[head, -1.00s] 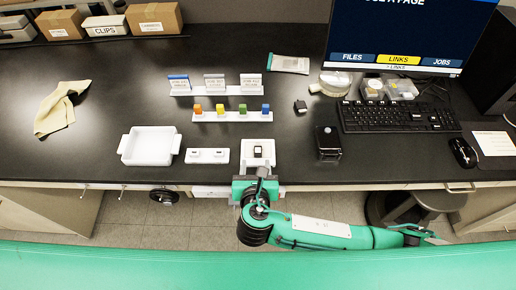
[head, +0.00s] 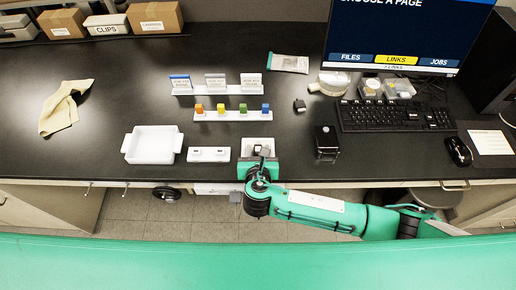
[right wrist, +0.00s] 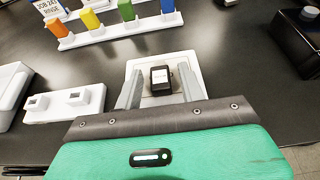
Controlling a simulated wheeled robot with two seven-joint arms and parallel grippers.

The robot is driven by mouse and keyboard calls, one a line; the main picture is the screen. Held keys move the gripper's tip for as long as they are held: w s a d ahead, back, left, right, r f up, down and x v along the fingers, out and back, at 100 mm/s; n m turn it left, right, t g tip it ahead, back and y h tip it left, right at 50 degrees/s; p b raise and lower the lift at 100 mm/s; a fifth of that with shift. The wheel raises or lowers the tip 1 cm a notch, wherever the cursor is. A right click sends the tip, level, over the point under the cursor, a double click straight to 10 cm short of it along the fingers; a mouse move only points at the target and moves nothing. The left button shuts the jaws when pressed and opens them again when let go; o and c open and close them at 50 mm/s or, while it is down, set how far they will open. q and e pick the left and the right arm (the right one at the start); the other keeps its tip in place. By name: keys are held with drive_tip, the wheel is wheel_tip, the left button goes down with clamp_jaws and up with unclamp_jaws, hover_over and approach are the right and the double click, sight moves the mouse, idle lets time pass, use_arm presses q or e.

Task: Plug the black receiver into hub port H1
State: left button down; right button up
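A small black block with a white label, likely the black receiver (right wrist: 162,80), sits on a square white stand (right wrist: 128,69) in the right wrist view. The stand also shows in the head view (head: 244,145). My right gripper (right wrist: 160,88) is open, with one finger on each side of the block and a gap at both sides. In the head view my right gripper (head: 259,166) covers the stand's near part. A low white block with two raised sockets, likely the hub (head: 208,155), lies left of the stand. Its port labels are not readable. My left gripper is not in view.
A white tray (head: 152,146) is left of the hub. Behind are a rack of colored blocks (head: 233,115) and a rack of cards (head: 217,90). A black box (head: 326,142) and a small dark piece (head: 299,104) are to the right.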

clamp_jaws()
wheel_tip(320, 180, up, 20)
drive_tip(key=b, duration=0.2)
drive_tip(key=shift+b, duration=0.4)
drive_tip(key=c, duration=0.5)
unclamp_jaws()
clamp_jaws()
